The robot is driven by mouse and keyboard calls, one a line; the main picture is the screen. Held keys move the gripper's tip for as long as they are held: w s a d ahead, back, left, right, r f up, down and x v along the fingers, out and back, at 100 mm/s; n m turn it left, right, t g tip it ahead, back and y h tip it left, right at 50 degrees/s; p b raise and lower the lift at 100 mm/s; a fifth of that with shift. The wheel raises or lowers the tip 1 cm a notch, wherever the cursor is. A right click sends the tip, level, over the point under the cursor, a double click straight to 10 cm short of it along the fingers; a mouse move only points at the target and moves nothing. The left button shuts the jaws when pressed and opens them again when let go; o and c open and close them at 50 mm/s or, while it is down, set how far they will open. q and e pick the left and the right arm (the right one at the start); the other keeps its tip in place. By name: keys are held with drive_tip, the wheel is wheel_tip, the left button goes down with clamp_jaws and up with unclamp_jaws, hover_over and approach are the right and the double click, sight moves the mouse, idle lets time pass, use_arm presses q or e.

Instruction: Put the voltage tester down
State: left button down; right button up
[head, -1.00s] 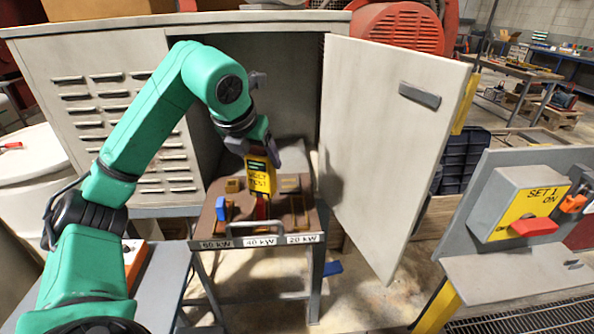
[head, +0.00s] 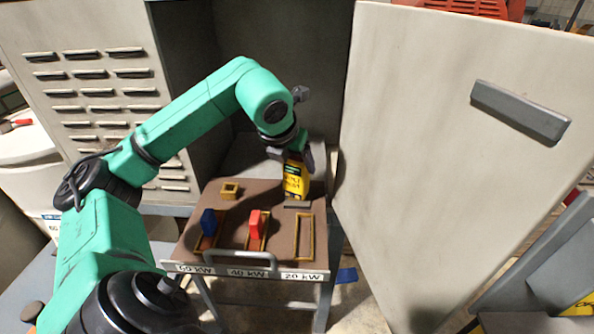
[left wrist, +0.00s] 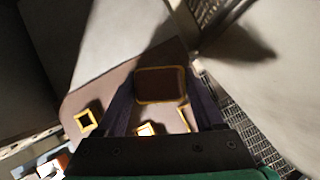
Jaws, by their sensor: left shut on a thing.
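The yellow voltage tester (head: 295,182) hangs upright in my left gripper (head: 290,160), which is shut on its upper part. The tester's lower end is over the back right of the brown board (head: 275,196), just behind a dark grey strip at the 20 kW slot. I cannot tell whether it touches the board. In the left wrist view, a brown yellow-edged end (left wrist: 160,85), likely the tester's, shows between the fingers. My right gripper is not in view.
A blue block (head: 208,221) and a red block (head: 256,222) stand in the 60 kW and 40 kW slots. The 20 kW slot (head: 304,238) is empty. A small yellow square frame (head: 230,189) lies behind. The open cabinet door (head: 440,130) stands close at right.

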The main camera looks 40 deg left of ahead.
use_arm(q)
drive_tip(key=shift+w+f, duration=0.45)
drive_tip(key=shift+w, duration=0.05)
drive_tip(key=shift+c, duration=1.5)
unclamp_jaws()
drive_tip(key=shift+s, duration=0.1)
drive_tip(key=o, duration=0.3)
drive_tip(key=shift+s, duration=0.1)
drive_tip(key=shift+r, duration=0.15)
drive_tip(key=shift+s+r, duration=0.1)
drive_tip(key=shift+r, duration=0.15)
drive_tip(key=p+v, duration=0.2)
drive_tip(key=v, duration=0.9)
drive_tip(key=shift+r, duration=0.2)
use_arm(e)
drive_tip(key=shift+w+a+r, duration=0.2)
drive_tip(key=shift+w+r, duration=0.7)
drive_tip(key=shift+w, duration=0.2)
use_arm(q)
drive_tip(key=shift+s, duration=0.1)
drive_tip(key=shift+f, duration=0.1)
